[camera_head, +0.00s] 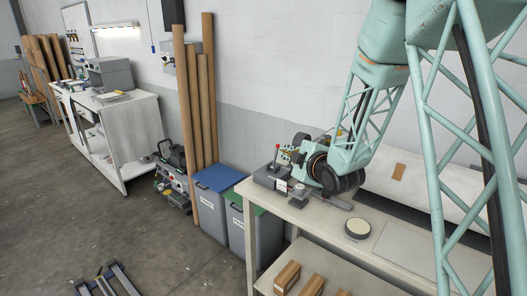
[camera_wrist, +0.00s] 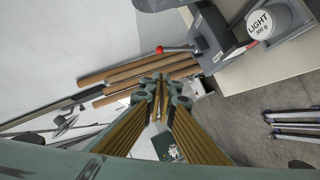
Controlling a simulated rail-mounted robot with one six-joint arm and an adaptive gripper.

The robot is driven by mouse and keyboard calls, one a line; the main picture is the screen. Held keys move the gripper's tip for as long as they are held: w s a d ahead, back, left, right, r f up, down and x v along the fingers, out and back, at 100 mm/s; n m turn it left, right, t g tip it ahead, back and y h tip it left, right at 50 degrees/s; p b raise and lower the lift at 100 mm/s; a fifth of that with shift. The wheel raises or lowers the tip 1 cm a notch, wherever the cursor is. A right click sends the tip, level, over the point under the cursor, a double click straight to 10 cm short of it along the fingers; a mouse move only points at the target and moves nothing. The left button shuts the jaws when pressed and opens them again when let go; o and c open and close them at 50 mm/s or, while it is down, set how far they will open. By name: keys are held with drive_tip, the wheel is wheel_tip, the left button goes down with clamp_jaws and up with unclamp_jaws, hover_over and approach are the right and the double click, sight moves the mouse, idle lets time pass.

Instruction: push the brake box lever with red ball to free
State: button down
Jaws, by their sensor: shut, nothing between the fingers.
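The brake box (camera_head: 270,178) is a dark grey box at the back left corner of the bench. Its lever carries a red ball (camera_head: 277,146) and stands roughly upright in the head view. In the wrist view the red ball (camera_wrist: 159,49) is at the end of a thin lever rod (camera_wrist: 180,48) that comes out of the grey box (camera_wrist: 222,42). My gripper (camera_wrist: 161,84) is shut and empty, its fingertips beside the lever with a visible gap to the ball. In the head view my gripper (camera_head: 286,152) is just right of the lever, partly hidden by my wrist.
A round weight labelled LIGHT (camera_wrist: 262,22) sits by the box. A round tin (camera_head: 357,228) stands on the bench (camera_head: 325,222). Blue-lidded (camera_head: 219,178) and green-lidded (camera_head: 243,201) bins and tall cardboard tubes (camera_head: 186,120) stand left of the bench.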

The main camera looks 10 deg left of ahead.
drive_tip(key=shift+s, duration=0.1)
idle(0.5)
drive_tip(key=b, duration=0.1)
hover_over(275, 157)
drive_tip(key=s+d, duration=0.1)
drive_tip(key=s, duration=0.1)
drive_tip(key=shift+d+f, duration=0.2)
drive_tip(key=shift+f, duration=2.2)
drive_tip(key=shift+w, duration=0.1)
drive_tip(key=shift+w+d+p, duration=0.1)
drive_tip(key=shift+d+p, duration=0.05)
drive_tip(key=shift+p, duration=0.15)
